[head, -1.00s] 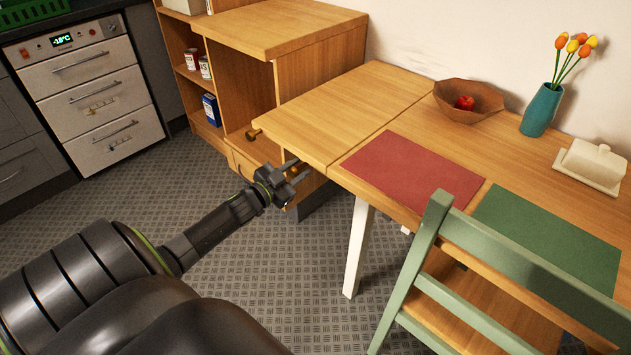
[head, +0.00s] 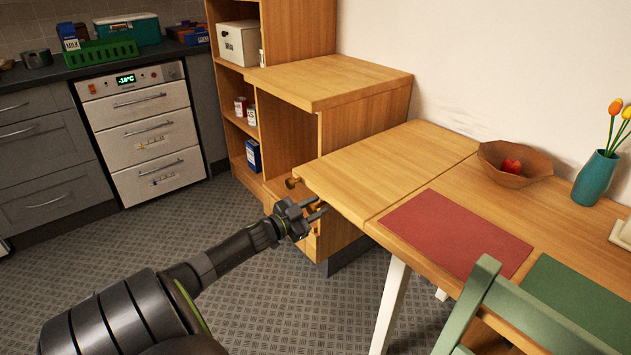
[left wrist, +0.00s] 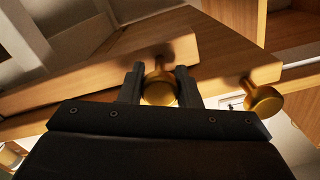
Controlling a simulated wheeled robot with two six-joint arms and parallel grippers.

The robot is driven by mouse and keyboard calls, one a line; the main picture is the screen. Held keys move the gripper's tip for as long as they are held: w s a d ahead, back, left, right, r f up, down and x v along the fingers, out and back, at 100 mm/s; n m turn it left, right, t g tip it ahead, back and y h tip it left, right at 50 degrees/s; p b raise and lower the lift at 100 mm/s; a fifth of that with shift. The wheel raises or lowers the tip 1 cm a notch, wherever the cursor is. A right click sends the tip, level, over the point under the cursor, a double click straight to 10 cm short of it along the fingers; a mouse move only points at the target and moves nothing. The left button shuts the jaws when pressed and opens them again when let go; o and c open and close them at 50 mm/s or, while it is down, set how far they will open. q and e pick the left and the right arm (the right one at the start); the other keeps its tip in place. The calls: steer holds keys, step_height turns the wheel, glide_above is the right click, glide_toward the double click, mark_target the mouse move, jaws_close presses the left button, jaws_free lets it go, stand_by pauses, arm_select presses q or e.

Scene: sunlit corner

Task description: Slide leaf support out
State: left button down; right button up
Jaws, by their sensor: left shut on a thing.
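The wooden table leaf (head: 395,172) lies level with the tabletop, at its left end. In the left wrist view a wooden bar (left wrist: 125,72) under the leaf carries a round brass knob (left wrist: 159,90); it looks like the leaf support. My left gripper (head: 318,210) is at the leaf's front edge. In the left wrist view its fingers (left wrist: 160,86) are shut on this knob, one on each side. A second brass knob (left wrist: 263,99) stands free to the right there; a knob (head: 292,183) also shows at the leaf's left corner in the head view. My right gripper is out of view.
A wooden shelf unit (head: 330,85) stands behind and left of the leaf. A white table leg (head: 391,300) and a green chair (head: 480,290) are to the right of my arm. The patterned floor (head: 130,255) to the left is clear.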

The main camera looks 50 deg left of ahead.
arm_select(q)
steer(key=c, duration=1.3)
jaws_free()
steer(key=shift+c, duration=0.2)
steer(key=shift+s, duration=0.1)
